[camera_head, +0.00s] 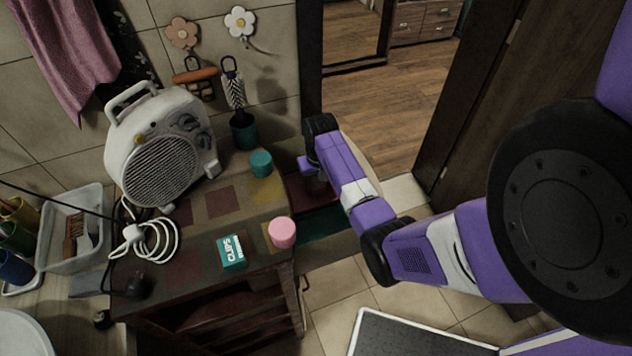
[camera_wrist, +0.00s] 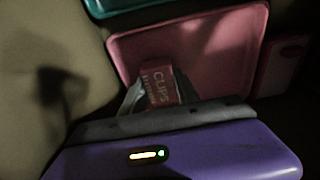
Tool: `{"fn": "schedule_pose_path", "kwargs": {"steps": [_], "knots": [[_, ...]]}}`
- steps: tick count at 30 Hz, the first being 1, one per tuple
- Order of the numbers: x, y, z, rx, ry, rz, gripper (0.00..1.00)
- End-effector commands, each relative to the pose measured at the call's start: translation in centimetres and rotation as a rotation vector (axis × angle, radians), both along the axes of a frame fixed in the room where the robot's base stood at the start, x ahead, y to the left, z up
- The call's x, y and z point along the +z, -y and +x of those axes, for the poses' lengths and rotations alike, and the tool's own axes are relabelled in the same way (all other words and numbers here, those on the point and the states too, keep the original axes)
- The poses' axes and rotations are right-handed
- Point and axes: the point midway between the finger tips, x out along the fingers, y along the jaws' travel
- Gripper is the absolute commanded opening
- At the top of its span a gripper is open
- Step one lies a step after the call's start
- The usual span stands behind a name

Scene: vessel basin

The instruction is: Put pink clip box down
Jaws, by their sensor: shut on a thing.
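The pink clip box (camera_wrist: 158,84), with "CLIPS" lettering, is between the fingers of my gripper (camera_wrist: 160,96) in the wrist view. My gripper is shut on it. The box is in front of a pink tray-like surface (camera_wrist: 215,50); I cannot tell whether they touch. In the head view, my gripper (camera_head: 313,178) is low beside the cabinet's right back corner, over a dark red surface (camera_head: 296,192). The box cannot be made out there.
A cabinet (camera_head: 205,235) bears a white fan heater (camera_head: 160,165), a teal clips box (camera_head: 232,252), a pink cylinder (camera_head: 282,232) and a teal cylinder (camera_head: 261,163). A teal surface (camera_head: 330,222) lies below the dark red one. A dark door (camera_head: 480,90) stands right.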

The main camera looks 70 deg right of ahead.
Motion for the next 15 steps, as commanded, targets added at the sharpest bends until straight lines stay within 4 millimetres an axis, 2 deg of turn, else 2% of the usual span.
{"fn": "schedule_pose_path", "kwargs": {"steps": [2, 3, 5, 15], "knots": [[-0.31, -0.02, -0.01, 0.000, -0.001, 0.001, 0.00], [-0.21, 0.00, -0.02, 0.000, -0.001, 0.001, 0.45], [-0.20, -0.01, -0.02, 0.000, -0.001, 0.001, 0.57], [-0.05, 0.00, -0.01, 0.000, 0.000, 0.000, 0.59]]}}
